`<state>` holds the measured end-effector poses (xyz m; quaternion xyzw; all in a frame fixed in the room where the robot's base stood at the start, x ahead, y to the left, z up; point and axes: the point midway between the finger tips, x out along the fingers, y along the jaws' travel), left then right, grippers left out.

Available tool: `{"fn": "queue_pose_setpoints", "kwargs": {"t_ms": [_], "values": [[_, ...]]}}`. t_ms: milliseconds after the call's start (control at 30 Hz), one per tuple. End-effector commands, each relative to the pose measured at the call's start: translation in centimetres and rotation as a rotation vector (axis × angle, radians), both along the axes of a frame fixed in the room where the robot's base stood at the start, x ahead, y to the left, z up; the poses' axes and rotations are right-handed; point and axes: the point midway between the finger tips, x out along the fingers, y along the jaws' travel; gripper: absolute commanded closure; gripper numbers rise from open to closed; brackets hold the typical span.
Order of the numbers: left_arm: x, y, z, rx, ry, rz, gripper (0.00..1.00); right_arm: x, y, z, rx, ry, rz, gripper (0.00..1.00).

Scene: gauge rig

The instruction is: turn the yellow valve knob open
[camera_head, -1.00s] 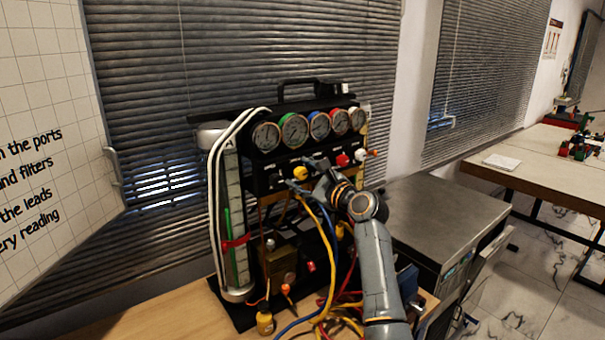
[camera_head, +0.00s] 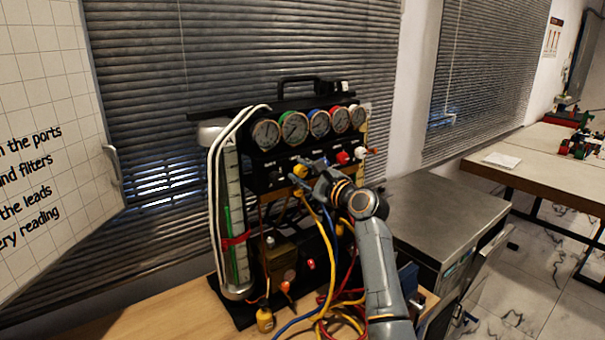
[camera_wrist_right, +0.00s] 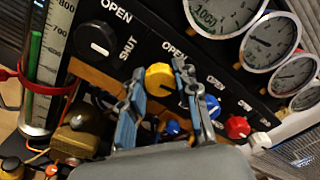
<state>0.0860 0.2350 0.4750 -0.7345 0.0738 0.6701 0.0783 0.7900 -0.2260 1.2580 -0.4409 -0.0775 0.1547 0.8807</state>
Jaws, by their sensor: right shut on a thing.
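The yellow valve knob (camera_head: 299,170) is on the black front panel of the gauge rig, below the row of gauges. My right gripper (camera_head: 308,178) reaches it from the lower right. In the right wrist view, the yellow knob (camera_wrist_right: 160,77) sits between the two blue-grey fingers of my right gripper (camera_wrist_right: 160,88), which is shut on it. An "OPEN" label shows beside the knob. I cannot tell which way the knob points. The fingers and wrist hide the panel below it. My left gripper is not in view.
A black knob (camera_wrist_right: 97,40) with OPEN and SHUT labels is left of the yellow one. Blue (camera_wrist_right: 213,106) and red (camera_wrist_right: 237,127) knobs are to its right. Yellow, blue and red hoses (camera_head: 345,300) hang below my right arm. A glass tube (camera_head: 234,205) stands left.

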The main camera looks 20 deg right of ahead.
Motion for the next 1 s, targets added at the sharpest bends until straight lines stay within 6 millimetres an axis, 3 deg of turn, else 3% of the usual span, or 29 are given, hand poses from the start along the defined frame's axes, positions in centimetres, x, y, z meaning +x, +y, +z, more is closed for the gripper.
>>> {"fn": "queue_pose_setpoints", "kwargs": {"t_ms": [1000], "values": [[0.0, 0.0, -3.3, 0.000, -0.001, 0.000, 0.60, 0.0, 0.0, -0.4, -0.892, -0.322, 0.001, 1.00]]}}
